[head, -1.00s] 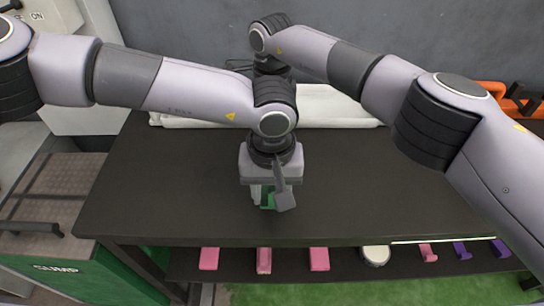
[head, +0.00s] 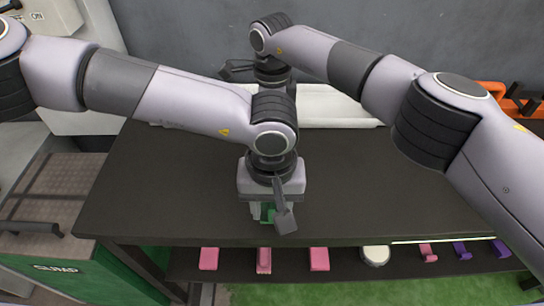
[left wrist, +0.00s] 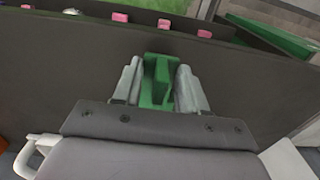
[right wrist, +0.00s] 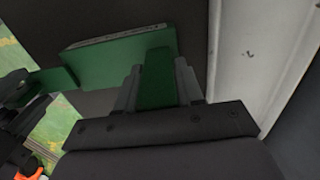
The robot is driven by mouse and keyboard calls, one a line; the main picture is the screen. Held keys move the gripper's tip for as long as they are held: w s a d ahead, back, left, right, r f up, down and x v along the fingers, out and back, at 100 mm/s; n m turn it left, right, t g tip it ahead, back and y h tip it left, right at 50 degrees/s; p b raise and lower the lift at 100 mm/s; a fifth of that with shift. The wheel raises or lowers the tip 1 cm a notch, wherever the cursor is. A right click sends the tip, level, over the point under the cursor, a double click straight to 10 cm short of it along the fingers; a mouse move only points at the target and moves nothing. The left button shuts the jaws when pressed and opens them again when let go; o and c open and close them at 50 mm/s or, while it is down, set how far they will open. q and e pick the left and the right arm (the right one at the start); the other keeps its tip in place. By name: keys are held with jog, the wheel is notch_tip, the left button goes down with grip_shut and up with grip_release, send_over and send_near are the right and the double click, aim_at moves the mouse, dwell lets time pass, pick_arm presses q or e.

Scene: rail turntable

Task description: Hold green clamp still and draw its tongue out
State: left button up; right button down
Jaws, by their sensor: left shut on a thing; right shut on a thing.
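The green clamp shows in the head view as a small green patch (head: 267,212) under my left gripper (head: 262,212), near the table's front edge. In the left wrist view my left gripper (left wrist: 158,85) is shut on a green block, part of the clamp (left wrist: 158,75), between its two grey fingers. In the right wrist view my right gripper (right wrist: 158,85) is shut on a green bar (right wrist: 158,75); whether this is the clamp's tongue I cannot tell. In the head view my left arm hides my right gripper and most of the clamp.
The dark tabletop (head: 400,190) is clear around the grippers. A white long object (head: 335,105) lies along the back. Pink pieces (head: 319,259), a round cream piece (head: 376,255) and purple pieces (head: 462,250) sit on a lower front shelf. A green cabinet (head: 60,285) stands at left.

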pick_arm(q)
jog(key=shift+s, duration=1.05)
pick_arm(e)
jog(key=shift+w, duration=0.1)
pick_arm(q)
jog(key=o, duration=1.8)
jog(key=shift+w, duration=0.1)
jog(key=shift+r, duration=0.15)
jog(key=shift+w+r, duration=0.1)
jog(key=shift+r, duration=3.8)
